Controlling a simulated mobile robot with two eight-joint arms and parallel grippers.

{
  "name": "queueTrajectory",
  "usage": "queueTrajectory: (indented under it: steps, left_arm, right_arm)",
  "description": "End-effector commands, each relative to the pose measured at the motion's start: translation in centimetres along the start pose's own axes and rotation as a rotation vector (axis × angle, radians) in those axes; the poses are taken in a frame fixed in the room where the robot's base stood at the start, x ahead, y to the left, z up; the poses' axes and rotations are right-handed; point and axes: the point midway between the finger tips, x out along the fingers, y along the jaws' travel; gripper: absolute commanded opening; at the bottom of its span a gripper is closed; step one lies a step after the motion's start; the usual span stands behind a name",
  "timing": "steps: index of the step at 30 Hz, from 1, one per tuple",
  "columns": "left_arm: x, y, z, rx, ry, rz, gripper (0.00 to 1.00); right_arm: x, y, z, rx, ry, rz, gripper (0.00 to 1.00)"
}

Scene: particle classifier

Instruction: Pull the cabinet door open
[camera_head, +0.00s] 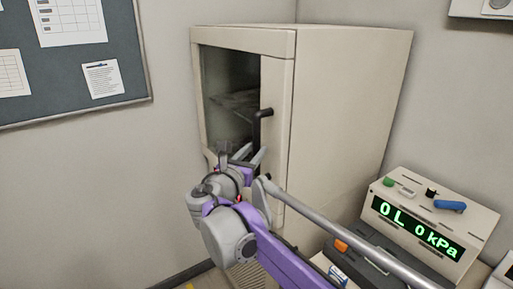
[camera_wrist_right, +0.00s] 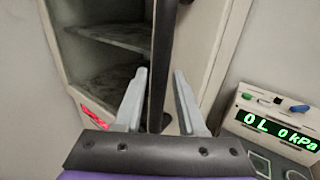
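The cream cabinet (camera_head: 345,110) stands in the corner; its front door (camera_head: 277,90) has a dark window with a shelf visible behind it. I cannot tell for sure whether the door is fully closed. A black vertical handle (camera_head: 263,113) is on the door's right side; it also shows in the right wrist view (camera_wrist_right: 163,60). My right gripper (camera_head: 252,154) is at the handle's lower part. In the right wrist view its two fingers (camera_wrist_right: 160,78) are apart, one on each side of the handle, with no clear grip on it. My left gripper is not in view.
A cream device with a green display (camera_head: 440,215) and small coloured items on top stands right of the cabinet. A grey device with an orange part (camera_head: 341,246) is in front of it. A notice board (camera_head: 60,90) hangs on the left wall. Floor left of the cabinet looks clear.

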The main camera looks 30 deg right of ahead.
Motion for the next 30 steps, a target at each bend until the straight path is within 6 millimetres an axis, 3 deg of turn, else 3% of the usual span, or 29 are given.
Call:
queueTrajectory:
  steps: [6,15,22,30]
  left_arm:
    - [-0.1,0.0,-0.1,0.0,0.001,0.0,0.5]
    - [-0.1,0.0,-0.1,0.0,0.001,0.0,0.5]
    - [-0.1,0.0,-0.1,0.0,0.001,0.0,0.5]
    - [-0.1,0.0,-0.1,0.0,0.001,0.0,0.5]
  right_arm:
    - [2.0,0.0,0.0,0.001,0.0,-0.001,0.4]
    - [2.3,0.0,0.0,0.001,0.001,0.001,0.4]
    - [2.2,0.0,0.0,0.001,0.001,0.0,0.0]
    - [2.2,0.0,0.0,0.001,0.001,0.0,0.0]
